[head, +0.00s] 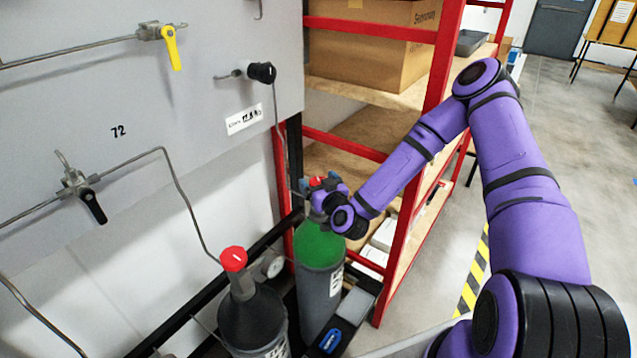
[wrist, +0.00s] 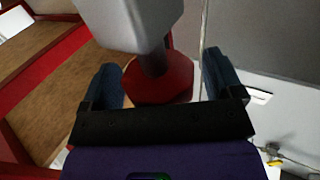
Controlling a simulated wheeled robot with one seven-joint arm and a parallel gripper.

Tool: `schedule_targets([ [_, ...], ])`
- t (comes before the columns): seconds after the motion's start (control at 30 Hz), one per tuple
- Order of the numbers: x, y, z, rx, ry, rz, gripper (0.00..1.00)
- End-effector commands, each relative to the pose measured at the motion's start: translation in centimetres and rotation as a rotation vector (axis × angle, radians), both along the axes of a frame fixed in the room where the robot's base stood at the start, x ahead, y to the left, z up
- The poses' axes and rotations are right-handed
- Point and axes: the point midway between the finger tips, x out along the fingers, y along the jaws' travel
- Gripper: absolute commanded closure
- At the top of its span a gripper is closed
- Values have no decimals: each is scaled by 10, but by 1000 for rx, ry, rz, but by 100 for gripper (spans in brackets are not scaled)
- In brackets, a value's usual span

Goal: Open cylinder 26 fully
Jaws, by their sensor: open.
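A grey gas cylinder with a green shoulder (head: 319,247) stands upright beside the shelf; the number on its label is too small to read. Its red valve knob (head: 317,181) is partly hidden by my gripper (head: 322,188). In the wrist view the red knob (wrist: 158,84) sits between the two blue fingers of my gripper (wrist: 161,66), which are open with a gap on each side. A grey valve body (wrist: 130,18) shows beyond the knob. A second, dark cylinder (head: 250,318) with a red knob (head: 233,259) stands nearer; its label is cut off.
A red-framed shelf (head: 400,255) with boxes stands close to the right of the green-shouldered cylinder. A grey panel (head: 110,105) with valves and thin pipes is on the left. Open floor (head: 560,130) lies at the right.

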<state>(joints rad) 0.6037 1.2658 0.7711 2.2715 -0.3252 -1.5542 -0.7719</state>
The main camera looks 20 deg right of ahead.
Motion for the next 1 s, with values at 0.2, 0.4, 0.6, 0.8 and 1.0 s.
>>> schedule_targets([
  [0.2, 1, 0, 0, 0, 0, 0, 14],
  [0.4, 0, 0, 0, 0, 0, 0, 53],
  [0.6, 0, 0, 0, 0, 0, 3, 63],
  [0.8, 0, 0, 0, -2, 0, 43, 63],
  [1.0, 1, 0, 1, -5, -2, 155, 63],
])
